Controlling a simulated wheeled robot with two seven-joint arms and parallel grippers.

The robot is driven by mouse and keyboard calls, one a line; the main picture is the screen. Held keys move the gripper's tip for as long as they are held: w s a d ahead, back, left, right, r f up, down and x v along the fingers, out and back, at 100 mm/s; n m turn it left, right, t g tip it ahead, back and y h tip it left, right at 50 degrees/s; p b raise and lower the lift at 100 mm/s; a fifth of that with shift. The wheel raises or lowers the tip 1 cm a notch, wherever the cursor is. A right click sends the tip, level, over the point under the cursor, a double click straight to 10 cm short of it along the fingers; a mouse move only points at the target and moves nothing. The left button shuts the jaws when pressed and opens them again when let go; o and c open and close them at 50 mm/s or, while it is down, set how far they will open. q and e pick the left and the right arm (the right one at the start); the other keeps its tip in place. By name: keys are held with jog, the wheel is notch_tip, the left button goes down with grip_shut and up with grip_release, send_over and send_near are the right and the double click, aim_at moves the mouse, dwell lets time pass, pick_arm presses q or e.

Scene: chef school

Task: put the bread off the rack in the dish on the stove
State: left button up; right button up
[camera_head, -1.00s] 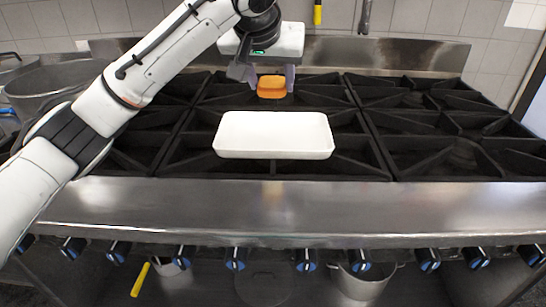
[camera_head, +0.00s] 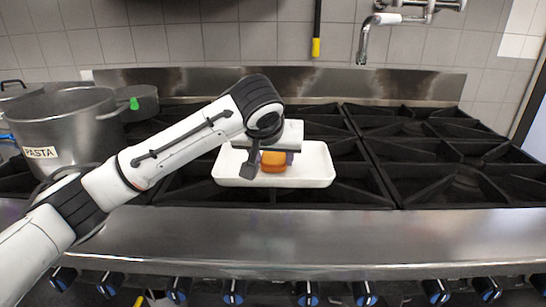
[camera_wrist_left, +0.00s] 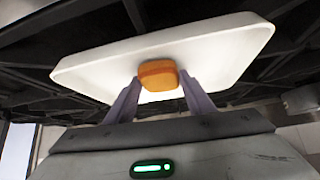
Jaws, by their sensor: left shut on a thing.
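The bread (camera_head: 273,165) is a small orange-brown block. My left gripper (camera_head: 273,160) is shut on it and holds it over the dish. The white rectangular dish (camera_head: 314,170) lies on the stove grates (camera_head: 440,165). In the left wrist view the bread (camera_wrist_left: 158,75) sits between the two fingertips of my left gripper (camera_wrist_left: 158,82), with the dish (camera_wrist_left: 225,50) behind it. I cannot tell whether the bread touches the dish floor. The gripper and wrist hide part of the dish's left and back. My right gripper is not in view.
A large metal pot (camera_head: 68,125) labelled PASTA stands at the left of the stove. A steel ledge with blue knobs runs along the front. A faucet (camera_head: 368,38) is on the tiled wall. The right grates are clear.

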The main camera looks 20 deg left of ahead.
pick_arm(q)
jog(key=o, duration=1)
jog(key=shift+f, duration=0.1)
jog(key=shift+o, duration=0.2)
jog(key=shift+s+r, duration=0.15)
jog(key=shift+r, duration=0.2)
jog(key=v, duration=1.1)
jog(key=shift+s+r+p, duration=0.15)
jog(key=shift+s+p, duration=0.1)
jog(key=shift+p, duration=0.1)
